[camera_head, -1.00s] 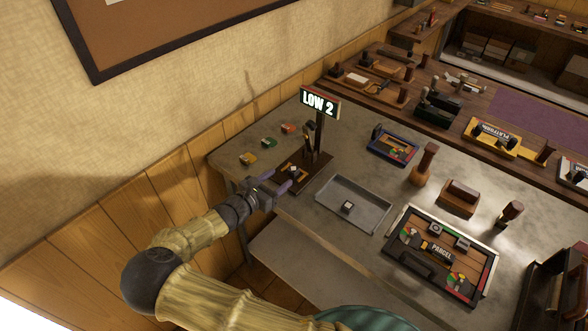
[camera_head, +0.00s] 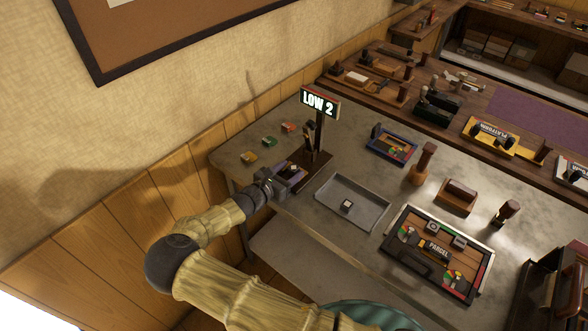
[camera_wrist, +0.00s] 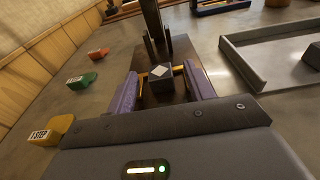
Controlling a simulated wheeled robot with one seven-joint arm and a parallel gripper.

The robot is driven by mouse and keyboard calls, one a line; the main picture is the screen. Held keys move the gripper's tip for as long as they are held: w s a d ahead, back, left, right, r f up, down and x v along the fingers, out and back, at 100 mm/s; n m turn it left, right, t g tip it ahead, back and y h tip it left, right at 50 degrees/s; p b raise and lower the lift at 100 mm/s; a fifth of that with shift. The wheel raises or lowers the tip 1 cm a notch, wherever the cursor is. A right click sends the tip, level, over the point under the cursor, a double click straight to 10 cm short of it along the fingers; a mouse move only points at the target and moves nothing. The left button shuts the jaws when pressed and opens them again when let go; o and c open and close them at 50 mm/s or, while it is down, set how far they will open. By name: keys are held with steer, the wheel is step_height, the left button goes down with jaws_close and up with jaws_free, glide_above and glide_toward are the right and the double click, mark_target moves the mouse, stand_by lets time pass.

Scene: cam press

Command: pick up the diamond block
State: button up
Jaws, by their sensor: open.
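The diamond block (camera_wrist: 158,84) is a small dark cube with a white diamond on its top. It sits on the dark wooden base (camera_wrist: 178,97) of the cam press, by yellow trim. In the wrist view it lies between the two purple fingers of my gripper (camera_wrist: 161,72). The fingers are open, one on each side, with gaps visible. In the head view, my gripper (camera_head: 288,173) is over the front of the press base, and the block (camera_head: 293,168) is partly hidden. The press post with its lit "LOW 2" sign (camera_head: 319,103) stands just behind.
A grey tray (camera_head: 373,222) to the right holds another small block (camera_head: 346,205) with a light mark on top. Green (camera_head: 270,141), red (camera_head: 288,127) and yellow (camera_head: 249,157) tags lie on the counter to the left. A parcel board (camera_head: 483,270) is farther right.

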jaws_close()
stand_by(0.3)
steer(key=shift+r, duration=0.1)
step_height(320, 180, up, 10)
steer(key=b, duration=0.1)
steer(key=shift+b, duration=0.3)
steer(key=shift+d, duration=0.1)
stand_by(0.7)
